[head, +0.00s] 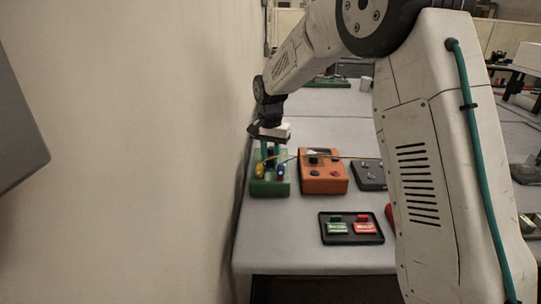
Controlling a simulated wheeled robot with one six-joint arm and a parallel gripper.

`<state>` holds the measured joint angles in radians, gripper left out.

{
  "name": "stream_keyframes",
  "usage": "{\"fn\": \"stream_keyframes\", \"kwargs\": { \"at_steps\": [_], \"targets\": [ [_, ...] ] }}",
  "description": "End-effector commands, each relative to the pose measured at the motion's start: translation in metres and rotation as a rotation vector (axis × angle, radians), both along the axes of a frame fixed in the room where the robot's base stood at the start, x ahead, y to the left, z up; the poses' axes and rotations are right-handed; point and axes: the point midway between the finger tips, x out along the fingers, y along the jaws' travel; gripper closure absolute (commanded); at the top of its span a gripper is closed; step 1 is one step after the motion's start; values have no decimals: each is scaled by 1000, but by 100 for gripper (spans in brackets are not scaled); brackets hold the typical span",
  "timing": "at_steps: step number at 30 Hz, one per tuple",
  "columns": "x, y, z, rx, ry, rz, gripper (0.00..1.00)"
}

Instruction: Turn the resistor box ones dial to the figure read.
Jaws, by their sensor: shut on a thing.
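The green box (270,187), which I take to be the resistor box, stands on the bench close to the wall. The knob is mostly hidden by the fingers. The figures on the dial are too small to read in the head view.
An orange box (322,181) with knobs stands just right of the green one, and a dark box (370,175) beyond it. Thin leads cross between them. A black tray (351,239) with a green and a red block lies in front. The wall (150,150) is close on the left.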

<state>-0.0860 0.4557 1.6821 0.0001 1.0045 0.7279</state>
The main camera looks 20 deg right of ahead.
Motion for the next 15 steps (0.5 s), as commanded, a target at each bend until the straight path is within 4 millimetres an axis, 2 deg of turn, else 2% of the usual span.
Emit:
{"fn": "stream_keyframes", "kwargs": {
  "at_steps": [1,2,3,4,12,15],
  "targets": [
    [2,0,2,0,-7,0,98],
    [2,0,2,0,-7,0,70],
    [2,0,2,0,-7,0,58],
    [2,0,2,0,-6,0,53],
    [1,0,1,0,-3,1,53],
    [1,0,8,0,-4,1,53]
  ]
}}
